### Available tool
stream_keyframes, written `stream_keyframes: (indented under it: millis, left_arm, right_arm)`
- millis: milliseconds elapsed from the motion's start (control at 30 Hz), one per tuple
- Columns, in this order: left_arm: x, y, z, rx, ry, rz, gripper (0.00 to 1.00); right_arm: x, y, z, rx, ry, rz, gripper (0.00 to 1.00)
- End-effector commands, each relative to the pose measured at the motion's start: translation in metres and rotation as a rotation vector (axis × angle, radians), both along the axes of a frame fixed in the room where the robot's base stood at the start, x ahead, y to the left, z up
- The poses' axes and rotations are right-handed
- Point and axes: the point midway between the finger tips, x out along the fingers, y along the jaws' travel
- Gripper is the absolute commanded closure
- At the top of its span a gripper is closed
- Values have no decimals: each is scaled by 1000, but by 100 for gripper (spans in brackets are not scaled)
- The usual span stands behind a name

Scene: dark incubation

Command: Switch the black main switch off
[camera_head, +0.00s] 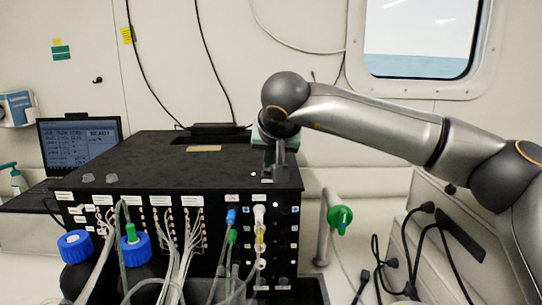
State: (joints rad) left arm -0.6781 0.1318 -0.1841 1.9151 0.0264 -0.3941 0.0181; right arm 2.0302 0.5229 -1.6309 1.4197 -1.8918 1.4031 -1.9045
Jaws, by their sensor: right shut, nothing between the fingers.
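A large black box (165,165) stands on the bench, its front panel full of ports, labels and tubing. I cannot make out the black main switch on it; it may be hidden or blend into the dark casing. My right gripper (271,172) points down at the right end of the box top, near the front right corner. Its fingers are shut and empty. I cannot tell whether the fingertips touch the box. My left gripper is not in view.
A laptop (80,143) stands at the left. Bottles with blue caps (135,251) and loose tubes crowd the front of the box. A green-ended fitting (340,218) and black cables (408,250) are at the right. A window (420,38) is behind.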

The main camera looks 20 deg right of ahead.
Motion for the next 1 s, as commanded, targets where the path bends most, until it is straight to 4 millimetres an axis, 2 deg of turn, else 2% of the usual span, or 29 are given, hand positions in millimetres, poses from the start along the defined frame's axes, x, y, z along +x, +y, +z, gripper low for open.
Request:
stream_keyframes:
  millis: [167,300,600,1000]
  left_arm:
    - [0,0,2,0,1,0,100]
    - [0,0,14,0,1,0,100]
    - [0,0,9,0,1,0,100]
    - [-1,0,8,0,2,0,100]
  right_arm:
    - [0,1,0,-10,4,1,100]
    - [1,4,-3,-73,23,2,100]
    - [0,1,-7,-64,22,-1,100]
    - [-4,-14,-4,-65,22,-2,100]
